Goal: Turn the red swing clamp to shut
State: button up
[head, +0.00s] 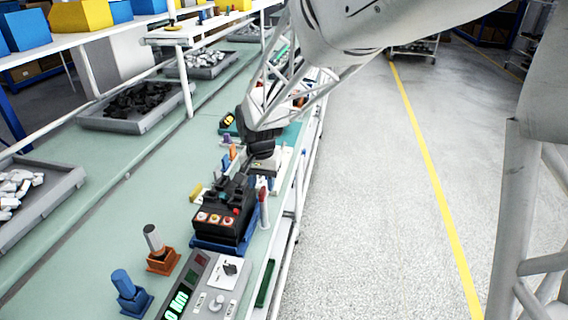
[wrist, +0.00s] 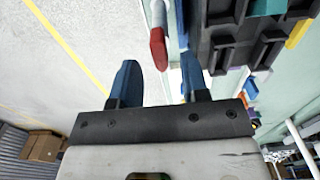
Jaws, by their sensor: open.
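The red swing clamp (head: 263,194) shows in the head view as a small red-tipped handle at the right side of a black box with buttons (head: 216,226) on a blue base. In the wrist view its red end (wrist: 158,50) hangs from a pale bar at the top middle. My gripper (wrist: 159,62) is open. In the head view my arm reaches down behind the box, and the fingertips are not clear.
A dark ribbed part (wrist: 245,35) lies close to the right finger. In front of the box are a grey panel with a green display (head: 205,285), an orange holder (head: 163,262) and a blue holder (head: 134,303). Grey trays (head: 135,105) stand left. The aisle at the right is clear.

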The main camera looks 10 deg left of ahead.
aim_at(264, 191)
jog(key=shift+f, duration=1.5)
grip_shut()
